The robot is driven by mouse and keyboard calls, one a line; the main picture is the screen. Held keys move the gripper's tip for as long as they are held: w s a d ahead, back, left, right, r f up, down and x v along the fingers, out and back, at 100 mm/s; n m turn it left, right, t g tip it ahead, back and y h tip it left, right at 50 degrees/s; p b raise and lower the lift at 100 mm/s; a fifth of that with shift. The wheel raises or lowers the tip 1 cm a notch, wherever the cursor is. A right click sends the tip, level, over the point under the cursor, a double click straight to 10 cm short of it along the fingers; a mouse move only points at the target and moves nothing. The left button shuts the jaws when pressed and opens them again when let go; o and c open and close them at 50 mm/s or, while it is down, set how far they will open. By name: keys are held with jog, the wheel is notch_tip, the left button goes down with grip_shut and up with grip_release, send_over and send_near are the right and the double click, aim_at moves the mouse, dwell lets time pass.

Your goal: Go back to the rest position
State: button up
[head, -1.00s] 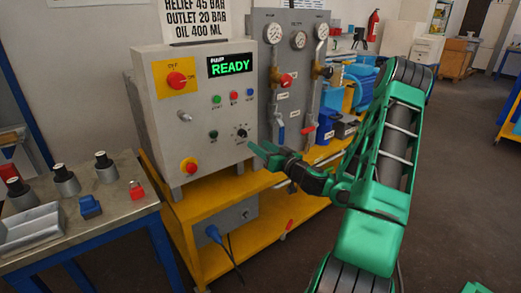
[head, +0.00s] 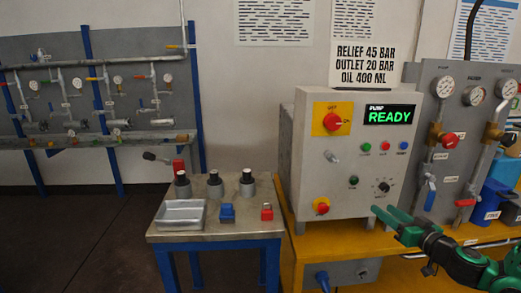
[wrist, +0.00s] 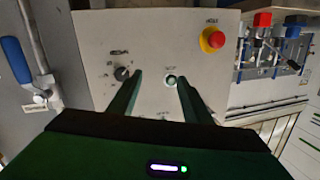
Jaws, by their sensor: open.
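My gripper (head: 380,212) is at the lower right in the head view, in front of the lower part of the grey control box (head: 305,150). In the wrist view my gripper (wrist: 158,80) shows two green fingers spread apart, with nothing between them but the panel face behind. I cannot tell whether the fingers touch the panel. The display (head: 389,115) reads READY.
The gauge panel (head: 428,90) with pipes stands right of the box. Open floor (head: 90,245) lies at left.

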jog(key=s+a+f+n+g+y, duration=0.2)
jog(key=s+a+f+n+g, duration=0.3)
jog(key=s+a+g, duration=0.5)
jog(key=s+d+r+m+g+h, duration=0.2)
jog(key=s+r+m, duration=0.1)
jog(key=s, duration=0.5)
jog(key=s+d+r+m+g+h, duration=0.2)
jog(key=s+m, duration=0.3)
jog(key=s, duration=0.4)
jog(key=s+d+r+m+g+h, duration=0.2)
jog(key=s+d+r+m, duration=0.1)
jog(key=s, duration=0.6)
jog(key=shift+d+r+m+g, duration=0.3)
jog(key=shift+d+r+m, duration=0.15)
jog(key=shift+r, duration=0.1)
